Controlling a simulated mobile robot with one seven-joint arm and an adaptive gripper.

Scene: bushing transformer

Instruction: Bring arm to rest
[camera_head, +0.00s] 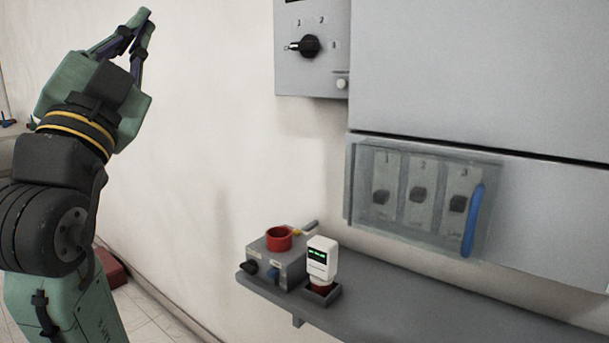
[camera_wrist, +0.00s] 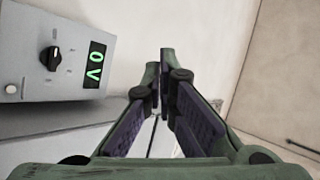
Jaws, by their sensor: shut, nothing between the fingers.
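My gripper (camera_head: 143,17) is at the upper left in the head view, raised and pointing up in front of the pale wall. It is shut and empty, with nothing at its fingertips. In the wrist view my gripper (camera_wrist: 164,58) shows with its fingertips together, pointing away from the camera. It touches nothing that I can see. My arm comes up from the lower left edge of the head view, bent at its joints.
A clear cover (camera_head: 400,160) with a blue handle (camera_head: 473,220) fronts several switches. A shelf (camera_head: 420,311) holds a white meter (camera_head: 321,259) and a grey box with a red ring (camera_head: 279,238).

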